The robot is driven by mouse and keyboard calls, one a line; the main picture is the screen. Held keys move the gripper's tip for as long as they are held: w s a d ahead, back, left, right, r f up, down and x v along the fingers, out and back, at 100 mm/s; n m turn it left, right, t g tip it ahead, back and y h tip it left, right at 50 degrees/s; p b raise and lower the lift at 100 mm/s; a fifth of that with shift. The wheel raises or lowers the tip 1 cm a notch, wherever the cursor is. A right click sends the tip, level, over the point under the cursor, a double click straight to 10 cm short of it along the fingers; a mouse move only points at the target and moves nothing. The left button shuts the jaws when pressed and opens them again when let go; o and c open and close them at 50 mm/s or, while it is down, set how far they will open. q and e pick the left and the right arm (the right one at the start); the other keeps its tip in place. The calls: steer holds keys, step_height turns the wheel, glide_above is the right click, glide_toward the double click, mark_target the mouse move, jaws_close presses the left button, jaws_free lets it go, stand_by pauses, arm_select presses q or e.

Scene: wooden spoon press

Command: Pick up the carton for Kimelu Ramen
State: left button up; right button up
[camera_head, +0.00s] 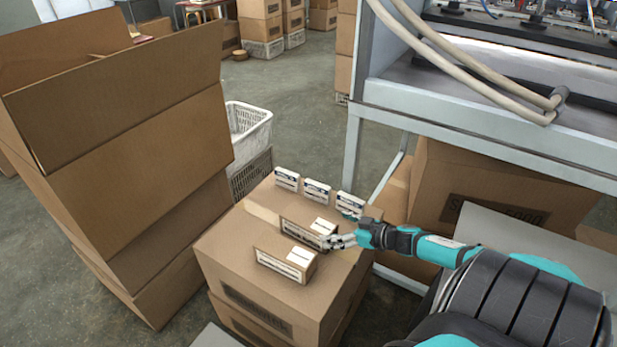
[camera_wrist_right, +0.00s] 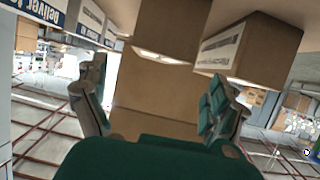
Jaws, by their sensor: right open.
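Several small cartons stand on a large cardboard box (camera_head: 225,262). Two are brown with printed labels: a nearer brown carton (camera_head: 285,265) and a farther brown carton (camera_head: 300,232). Behind them is a row of white-and-blue cartons (camera_head: 318,191). I cannot read which one is Kimelu Ramen. My right gripper (camera_head: 335,241) is at the right end of the farther brown carton, partly in front of it; contact cannot be told. In the right wrist view my gripper (camera_wrist_right: 157,75) is open with nothing clasped, and brown cartons (camera_wrist_right: 252,50) show beyond its fingers. My left gripper is not in view.
Tall open cardboard boxes (camera_head: 140,150) stand at the left. A white basket (camera_head: 248,125) is behind the carton box. A grey metal machine frame (camera_head: 480,140) with hoses rises at the right, with a large brown box (camera_head: 495,190) under it.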

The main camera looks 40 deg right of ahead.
mark_target(316, 223)
steer(key=b+x, duration=0.1)
steer(key=x, duration=0.7)
steer(key=shift+w+d+r, duration=0.1)
steer(key=shift+d+r, duration=0.05)
steer(key=c, duration=1.5)
